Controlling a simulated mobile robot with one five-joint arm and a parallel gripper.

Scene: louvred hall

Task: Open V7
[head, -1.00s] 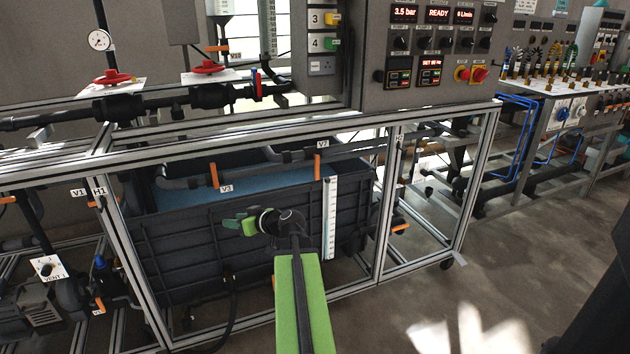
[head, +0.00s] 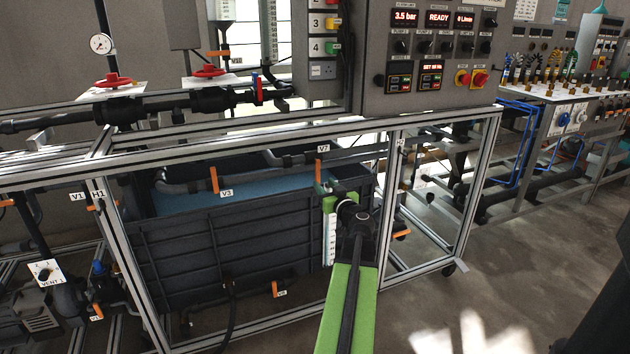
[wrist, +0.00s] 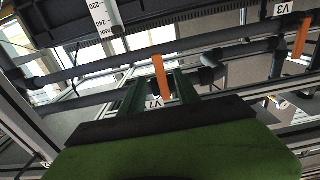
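The V7 lever (head: 319,171) is an orange handle hanging straight down from the pipe over the dark tank, just under its V7 label (head: 323,149). In the wrist view the orange V7 lever (wrist: 160,75) stands between the two dark green fingers, with the V7 label partly hidden behind them. My gripper (head: 323,192) is at the lower end of the lever in the head view. In the wrist view my gripper (wrist: 158,88) is open, with a gap on each side of the lever. Whether a finger touches it I cannot tell.
The similar orange V3 lever (head: 214,180) hangs left of V7 on the same pipework; it also shows in the wrist view (wrist: 301,36). A white level scale (head: 329,240) is on the tank front below. Aluminium frame rails (head: 250,150) run around the tank.

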